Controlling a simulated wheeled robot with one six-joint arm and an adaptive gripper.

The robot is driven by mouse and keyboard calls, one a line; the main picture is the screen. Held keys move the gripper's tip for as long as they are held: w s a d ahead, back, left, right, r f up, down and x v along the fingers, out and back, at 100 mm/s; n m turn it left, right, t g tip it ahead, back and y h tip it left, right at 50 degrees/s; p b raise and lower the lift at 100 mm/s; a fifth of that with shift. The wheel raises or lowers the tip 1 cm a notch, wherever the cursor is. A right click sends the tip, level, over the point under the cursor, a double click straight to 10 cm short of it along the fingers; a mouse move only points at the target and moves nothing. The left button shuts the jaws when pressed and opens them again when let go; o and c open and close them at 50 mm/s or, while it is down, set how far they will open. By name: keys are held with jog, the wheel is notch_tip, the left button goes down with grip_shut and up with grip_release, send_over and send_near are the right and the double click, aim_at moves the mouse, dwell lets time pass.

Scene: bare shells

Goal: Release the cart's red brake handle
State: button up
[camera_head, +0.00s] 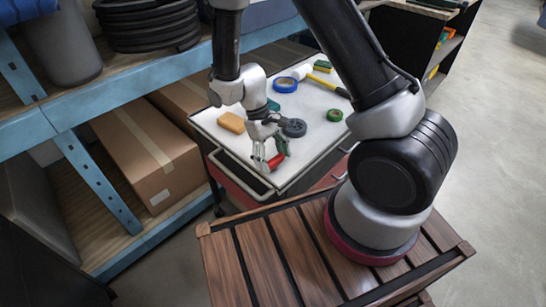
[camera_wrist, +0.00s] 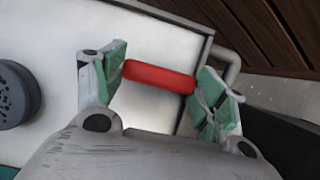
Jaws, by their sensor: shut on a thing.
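The red brake handle (camera_head: 276,161) is a short red bar at the near edge of the white-topped cart (camera_head: 318,100). In the wrist view the red handle (camera_wrist: 160,77) lies lengthwise between the green-padded fingertips. My gripper (camera_head: 271,154) reaches down over the cart's near corner and is shut on the handle, with one pad at each end of the bar. In the wrist view my gripper (camera_wrist: 163,88) shows both pads touching it. The handle's mount is hidden.
On the cart top lie an orange sponge (camera_head: 231,122), a dark disc (camera_head: 294,128), a blue tape roll (camera_head: 285,85), a green tape roll (camera_head: 335,115) and a yellow-handled tool (camera_head: 328,86). A blue shelf (camera_head: 98,180) with a cardboard box (camera_head: 150,155) stands at the left. Open floor (camera_head: 490,150) is at the right.

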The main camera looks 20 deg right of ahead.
jog(key=o, duration=1)
jog(key=shift+r, duration=0.1)
jog(key=v, duration=1.2)
jog(key=shift+s, duration=0.1)
